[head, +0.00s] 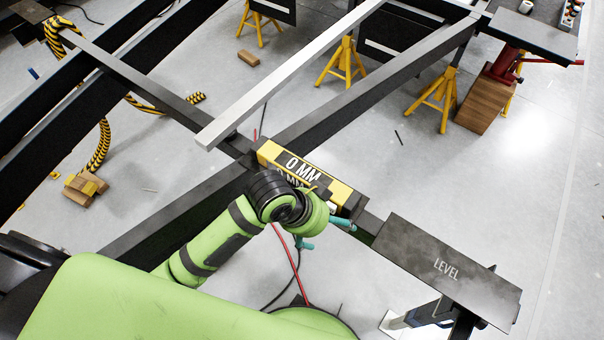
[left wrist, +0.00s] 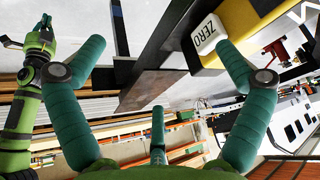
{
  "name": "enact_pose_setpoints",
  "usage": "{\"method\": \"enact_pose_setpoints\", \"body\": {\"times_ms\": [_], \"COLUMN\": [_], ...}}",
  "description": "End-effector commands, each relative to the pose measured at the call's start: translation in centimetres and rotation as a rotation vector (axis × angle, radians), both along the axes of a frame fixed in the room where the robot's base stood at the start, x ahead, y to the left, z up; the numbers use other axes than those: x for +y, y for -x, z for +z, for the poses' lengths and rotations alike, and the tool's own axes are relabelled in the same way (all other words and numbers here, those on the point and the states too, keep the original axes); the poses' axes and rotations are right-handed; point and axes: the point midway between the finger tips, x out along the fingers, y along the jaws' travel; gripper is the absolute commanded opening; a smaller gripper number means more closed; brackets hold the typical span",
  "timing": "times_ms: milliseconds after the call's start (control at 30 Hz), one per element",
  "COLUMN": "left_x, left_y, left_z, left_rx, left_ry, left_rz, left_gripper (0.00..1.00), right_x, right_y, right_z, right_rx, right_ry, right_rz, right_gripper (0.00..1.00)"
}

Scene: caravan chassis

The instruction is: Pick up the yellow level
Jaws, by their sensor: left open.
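The yellow level (head: 265,150) lies across the dark chassis beam, with a dark "0 MM" display on it. My left wrist covers part of its near side in the head view. My left gripper (head: 325,234) is near the level's right end, with teal fingers apart. In the left wrist view, my left gripper (left wrist: 158,78) is open and empty. The level (left wrist: 238,20) shows there at the upper right, its white "ZERO" part (left wrist: 209,34) by the right finger; contact is unclear. A green arm end (left wrist: 42,42), apparently my right, shows at the left; its jaw state is unclear.
A dark plate marked "LEVEL" (head: 440,268) lies right of the level. A pale bar (head: 285,80) runs above the chassis, ending close to the level. Yellow stands (head: 343,65) and wooden blocks (head: 482,103) stand on the grey floor. Open floor shows at the right.

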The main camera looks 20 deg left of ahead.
Motion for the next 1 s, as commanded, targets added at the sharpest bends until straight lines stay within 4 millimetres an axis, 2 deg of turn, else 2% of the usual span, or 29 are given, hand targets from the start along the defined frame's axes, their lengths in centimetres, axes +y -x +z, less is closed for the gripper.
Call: {"method": "enact_pose_setpoints", "body": {"times_ms": [100, 300, 467, 567, 700, 900, 1000], "left_x": [-1.2, -2.4, -1.6, 0.1, 3.7, 9.4, 11.1], "left_y": [-0.7, -2.0, -3.7, -5.2, -7.9, -11.5, -12.4], "left_z": [0.6, 0.8, 0.7, 0.7, 1.3, 3.3, 4.1], "left_rx": [-0.026, -0.057, -0.065, -0.053, -0.018, 0.040, 0.057], "left_ry": [-0.021, -0.086, -0.187, -0.263, -0.370, -0.480, -0.503], "left_rz": [-0.126, -0.358, -0.576, -0.689, -0.802, -0.871, -0.881], "left_gripper": [1.00, 1.00, 1.00, 1.00, 1.00, 1.00, 1.00], "right_x": [0.0, 0.0, 0.0, 0.0, 0.0, 0.0, 0.0], "right_y": [0.0, 0.0, 0.0, 0.0, 0.0, 0.0, 0.0], "right_z": [0.0, 0.0, 0.0, 0.0, 0.0, -0.1, -0.1], "right_rx": [0.000, 0.001, 0.001, 0.001, 0.001, 0.001, 0.001], "right_ry": [0.000, 0.000, 0.000, 0.000, 0.000, 0.000, 0.000], "right_rz": [0.000, 0.000, 0.000, 0.000, 0.000, 0.000, 0.000], "right_gripper": [0.00, 0.00, 0.00, 0.00, 0.00, 0.00, 0.00]}}
